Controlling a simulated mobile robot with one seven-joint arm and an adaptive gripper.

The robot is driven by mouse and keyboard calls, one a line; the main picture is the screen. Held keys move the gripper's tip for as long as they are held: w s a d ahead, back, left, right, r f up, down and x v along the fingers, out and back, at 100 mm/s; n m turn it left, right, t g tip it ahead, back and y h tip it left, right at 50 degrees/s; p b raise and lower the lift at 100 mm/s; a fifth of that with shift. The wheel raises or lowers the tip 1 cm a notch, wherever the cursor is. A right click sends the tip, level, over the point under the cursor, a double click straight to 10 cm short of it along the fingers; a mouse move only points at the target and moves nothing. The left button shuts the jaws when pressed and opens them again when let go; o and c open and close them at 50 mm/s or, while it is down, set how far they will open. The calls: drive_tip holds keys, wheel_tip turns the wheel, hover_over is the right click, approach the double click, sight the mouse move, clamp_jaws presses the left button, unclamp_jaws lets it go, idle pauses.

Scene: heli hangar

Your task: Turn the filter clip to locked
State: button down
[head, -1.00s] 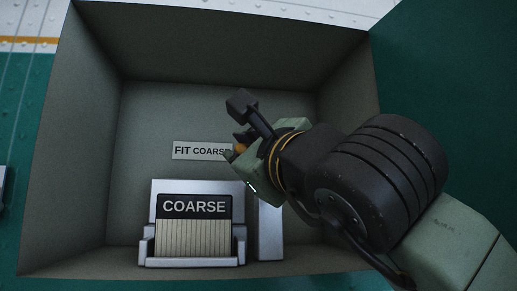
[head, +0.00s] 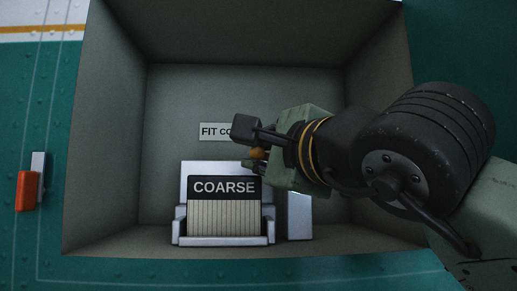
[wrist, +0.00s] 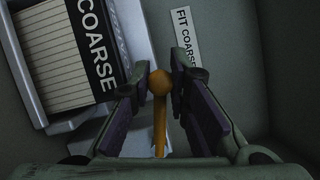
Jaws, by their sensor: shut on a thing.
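The filter clip is an orange lever with a round knob (head: 257,153). In the wrist view its knob and stem (wrist: 160,85) sit between the two purple-padded fingers. My gripper (head: 250,157) is shut on the clip, at the upper right of the filter. The filter (head: 224,208), marked COARSE, with a dark top band and cream pleats, stands in a silver holder (head: 225,241). It also shows at upper left in the wrist view (wrist: 65,60). The clip's pivot is hidden in the head view.
The holder is inside an open grey box (head: 110,150) with walls around it. A label (head: 214,131) reading FIT COARSE is on the back wall, partly covered by my gripper. A silver block (head: 299,215) stands right of the holder. A red-orange handle (head: 27,190) is outside at left.

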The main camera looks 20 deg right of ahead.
idle(0.3)
drive_tip(key=c, duration=1.5)
unclamp_jaws()
drive_tip(key=shift+s+d+f, duration=0.15)
drive_tip(key=shift+s, duration=1.2)
drive_tip(key=shift+s+d+f, duration=0.1)
drive_tip(key=shift+s+d, duration=0.1)
drive_tip(key=shift+s, duration=1.1)
drive_tip(key=shift+s+d+f, duration=0.15)
drive_tip(key=shift+s, duration=1.2)
drive_tip(key=shift+c, duration=0.2)
